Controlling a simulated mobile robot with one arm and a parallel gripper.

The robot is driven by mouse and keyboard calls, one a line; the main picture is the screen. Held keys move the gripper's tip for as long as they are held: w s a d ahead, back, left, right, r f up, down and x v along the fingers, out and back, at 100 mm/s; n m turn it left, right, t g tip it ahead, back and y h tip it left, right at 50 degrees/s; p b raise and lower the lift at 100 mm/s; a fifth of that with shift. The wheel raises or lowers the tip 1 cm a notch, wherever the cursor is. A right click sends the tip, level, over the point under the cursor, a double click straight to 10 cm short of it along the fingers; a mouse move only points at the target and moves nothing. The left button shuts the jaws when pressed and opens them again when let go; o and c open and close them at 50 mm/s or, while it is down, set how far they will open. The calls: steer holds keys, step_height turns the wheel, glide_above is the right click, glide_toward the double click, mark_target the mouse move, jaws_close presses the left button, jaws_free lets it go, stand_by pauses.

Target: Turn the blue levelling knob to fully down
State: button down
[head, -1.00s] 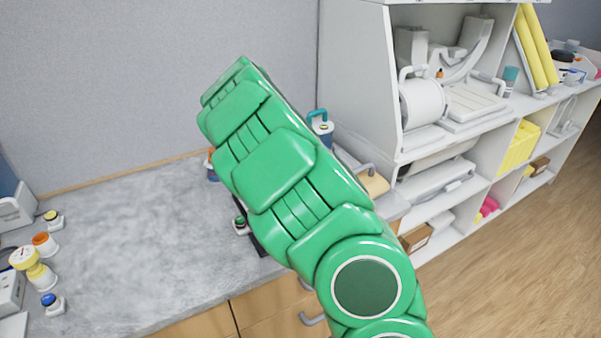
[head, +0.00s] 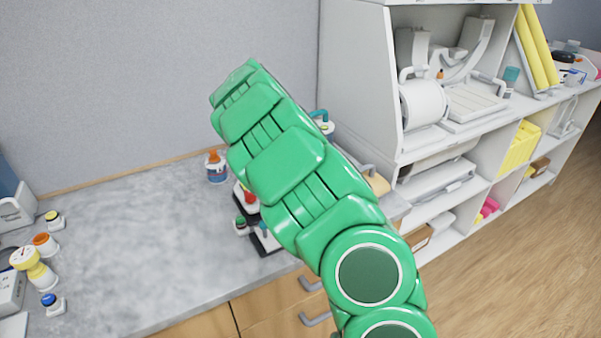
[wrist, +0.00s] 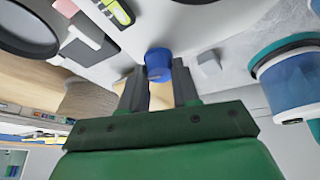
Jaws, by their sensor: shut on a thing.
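The blue knob (wrist: 158,58) shows in the wrist view as a short blue cylinder against a pale grey-white surface. My gripper (wrist: 160,76) has one grey finger on each side of it and is shut on it. How far the knob is turned cannot be read, as no scale or mark is clear. In the head view my green arm covers the gripper and the held knob.
In the head view an orange-topped bottle (head: 216,168) and small red and green-topped items (head: 241,224) sit beside my arm. The counter's middle (head: 140,240) is clear.

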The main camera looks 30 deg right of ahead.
steer(key=c, duration=0.8)
jaws_free()
steer(key=shift+r, duration=0.1)
steer(key=v, duration=0.7)
steer(key=shift+a+r, duration=0.1)
steer(key=shift+r, duration=0.15)
